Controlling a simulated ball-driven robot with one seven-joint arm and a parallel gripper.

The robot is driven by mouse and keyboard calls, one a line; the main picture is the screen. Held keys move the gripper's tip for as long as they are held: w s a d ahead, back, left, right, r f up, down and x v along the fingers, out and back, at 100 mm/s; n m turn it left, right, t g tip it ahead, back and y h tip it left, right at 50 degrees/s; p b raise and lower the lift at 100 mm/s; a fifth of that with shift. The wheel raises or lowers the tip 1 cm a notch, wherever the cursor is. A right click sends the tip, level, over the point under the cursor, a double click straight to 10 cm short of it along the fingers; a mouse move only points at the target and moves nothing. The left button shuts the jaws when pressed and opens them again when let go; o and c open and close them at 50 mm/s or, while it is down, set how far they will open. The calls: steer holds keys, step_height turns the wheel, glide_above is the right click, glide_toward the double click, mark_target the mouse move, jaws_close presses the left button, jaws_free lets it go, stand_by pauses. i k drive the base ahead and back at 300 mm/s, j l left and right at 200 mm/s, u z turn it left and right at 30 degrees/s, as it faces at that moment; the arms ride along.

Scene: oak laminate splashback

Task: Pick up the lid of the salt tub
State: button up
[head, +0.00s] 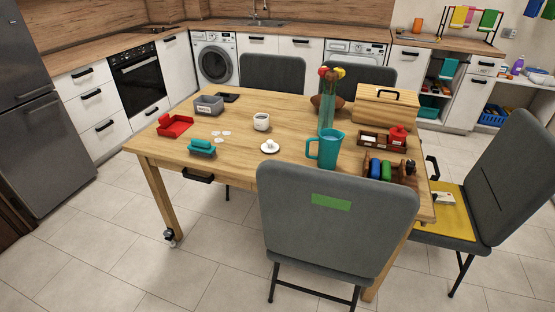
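A small white round tub (261,123), which looks like the salt tub, stands upright and uncovered on the wooden table (235,165). A white round lid with a small knob on top (270,147) lies knob-up on the table, a little in front of the tub and apart from it. My gripper is not in view.
A teal jug (327,150) stands right of the lid, with a tall flower vase (327,115) behind it. A teal dish (202,148) and red tray (174,126) lie to the left. A grey chair (338,230) blocks the table's near right side. Open floor (100,245) lies at the left front.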

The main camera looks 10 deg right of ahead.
mark_target(269, 147)
steer(key=i+j, duration=0.2)
steer(key=i, duration=0.15)
steer(key=i+u, duration=0.5)
steer(key=i, duration=1.05)
